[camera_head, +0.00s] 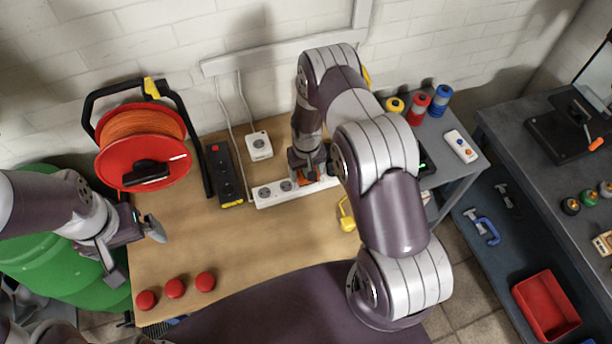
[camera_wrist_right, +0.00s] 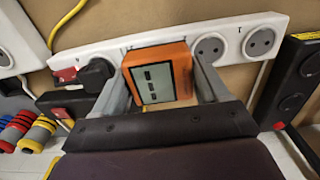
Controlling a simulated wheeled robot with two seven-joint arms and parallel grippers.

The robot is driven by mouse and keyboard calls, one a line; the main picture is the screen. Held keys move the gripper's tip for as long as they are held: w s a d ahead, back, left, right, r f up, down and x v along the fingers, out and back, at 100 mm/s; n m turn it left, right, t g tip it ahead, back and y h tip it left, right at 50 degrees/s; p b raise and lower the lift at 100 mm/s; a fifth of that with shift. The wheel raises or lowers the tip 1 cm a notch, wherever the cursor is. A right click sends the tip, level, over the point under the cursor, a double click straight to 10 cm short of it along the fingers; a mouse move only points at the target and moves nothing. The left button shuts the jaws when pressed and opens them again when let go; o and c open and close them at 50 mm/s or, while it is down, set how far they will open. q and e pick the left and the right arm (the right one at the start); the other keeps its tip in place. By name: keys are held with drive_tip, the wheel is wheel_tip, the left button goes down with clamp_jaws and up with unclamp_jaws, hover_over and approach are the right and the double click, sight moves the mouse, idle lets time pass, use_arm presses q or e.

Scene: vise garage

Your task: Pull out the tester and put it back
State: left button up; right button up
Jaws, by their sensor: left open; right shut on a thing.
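The tester is an orange box (camera_wrist_right: 160,76) with a grey display showing dark segments. It sits at the white power strip (camera_wrist_right: 228,28), between a black plug (camera_wrist_right: 97,74) and free round sockets. I cannot tell how deep it sits, as its back is hidden. My right gripper (camera_wrist_right: 163,88) is shut on the tester, one finger on each side. In the head view the tester (camera_head: 307,177) is a small orange patch under my right gripper (camera_head: 305,168), on the strip (camera_head: 268,195). My left gripper (camera_head: 135,250) is open and empty, left of the wooden bench.
The wooden bench (camera_head: 235,245) is clear at its front middle. A yellow cable (camera_head: 346,214) lies near my right arm.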

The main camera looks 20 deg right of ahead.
drive_tip(key=shift+r+p, duration=1.25)
drive_tip(key=shift+r, duration=0.9)
drive_tip(key=shift+f, duration=0.1)
